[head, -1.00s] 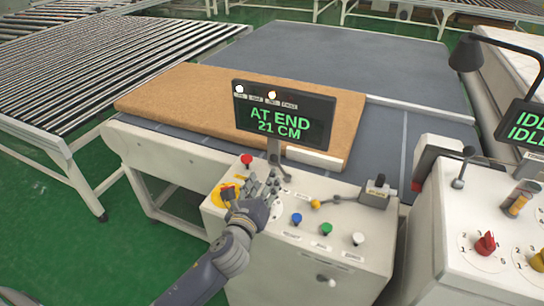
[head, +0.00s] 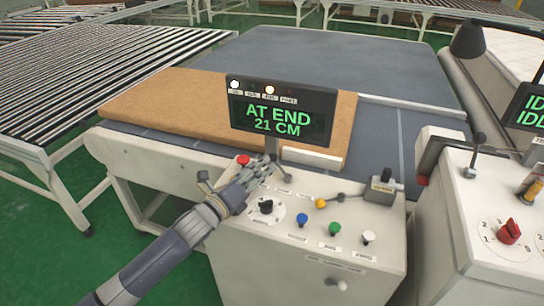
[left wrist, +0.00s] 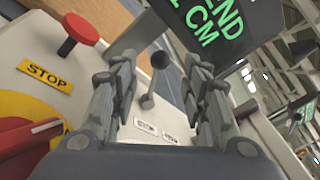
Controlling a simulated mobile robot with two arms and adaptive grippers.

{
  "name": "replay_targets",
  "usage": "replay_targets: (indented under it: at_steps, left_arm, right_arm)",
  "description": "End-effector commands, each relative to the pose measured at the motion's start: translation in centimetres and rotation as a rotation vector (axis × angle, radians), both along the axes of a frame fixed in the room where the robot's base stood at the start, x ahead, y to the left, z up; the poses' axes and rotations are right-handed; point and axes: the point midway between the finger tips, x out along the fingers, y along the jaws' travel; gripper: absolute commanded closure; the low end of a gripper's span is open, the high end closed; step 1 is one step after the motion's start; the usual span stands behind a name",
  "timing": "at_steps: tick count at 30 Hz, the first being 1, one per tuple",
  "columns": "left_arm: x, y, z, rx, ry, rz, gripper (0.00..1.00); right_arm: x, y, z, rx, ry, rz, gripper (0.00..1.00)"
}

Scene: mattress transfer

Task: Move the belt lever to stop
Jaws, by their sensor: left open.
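The belt lever is a thin grey rod with a round black knob (left wrist: 160,60) in the left wrist view. It rises from the panel behind labels that seem to read STOP (left wrist: 146,127) and FEED. In the head view the lever's rod (head: 284,174) shows beside my fingers; its knob is hard to make out there. My left gripper (head: 265,167) is open, over the panel's back edge. In the left wrist view the lever stands between its two fingers (left wrist: 158,90), with no visible contact. My right gripper is not in view.
A display reading AT END 21 CM (head: 283,112) stands close above my left gripper. A red stop button (head: 243,160) is just left of it. A black dial (head: 266,207) and blue, green and white buttons (head: 334,229) lie nearer me. A brown slab (head: 170,100) lies behind.

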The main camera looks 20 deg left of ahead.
Motion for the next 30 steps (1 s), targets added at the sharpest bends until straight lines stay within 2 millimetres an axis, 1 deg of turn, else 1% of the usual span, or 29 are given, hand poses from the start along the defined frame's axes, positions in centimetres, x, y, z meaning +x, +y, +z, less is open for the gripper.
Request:
replay_targets:
  at_steps: [1, 6, 12, 17, 25, 26, 27, 29, 30]
  left_arm:
    - [0.9, -0.3, 0.3, -0.002, -0.002, 0.001, 0.58]
    - [3.5, -1.1, 0.3, 0.000, -0.001, 0.001, 0.58]
    - [5.5, -1.8, 0.1, 0.000, 0.000, 0.000, 0.58]
    - [6.2, -2.0, 0.0, 0.000, 0.001, -0.001, 0.58]
    - [6.3, -2.1, 0.0, 0.001, 0.001, 0.000, 0.58]
    - [6.3, -2.1, 0.0, 0.001, 0.001, 0.000, 0.60]
    - [6.2, -2.1, 0.0, 0.001, 0.001, 0.000, 0.69]
    - [6.2, -2.1, 0.0, 0.001, 0.001, 0.000, 0.82]
    - [6.2, -2.1, 0.0, 0.001, 0.001, 0.000, 0.92]
  right_arm:
    - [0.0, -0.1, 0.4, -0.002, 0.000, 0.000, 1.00]
    - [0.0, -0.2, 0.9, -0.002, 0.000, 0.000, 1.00]
    - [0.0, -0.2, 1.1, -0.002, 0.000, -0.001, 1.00]
    - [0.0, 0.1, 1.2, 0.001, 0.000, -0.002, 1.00]
    - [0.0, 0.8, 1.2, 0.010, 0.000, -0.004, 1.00]
    - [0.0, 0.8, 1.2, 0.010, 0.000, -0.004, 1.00]
    - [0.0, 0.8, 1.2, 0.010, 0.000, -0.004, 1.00]
    - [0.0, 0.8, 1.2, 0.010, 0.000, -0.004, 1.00]
    - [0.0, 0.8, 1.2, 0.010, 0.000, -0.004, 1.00]
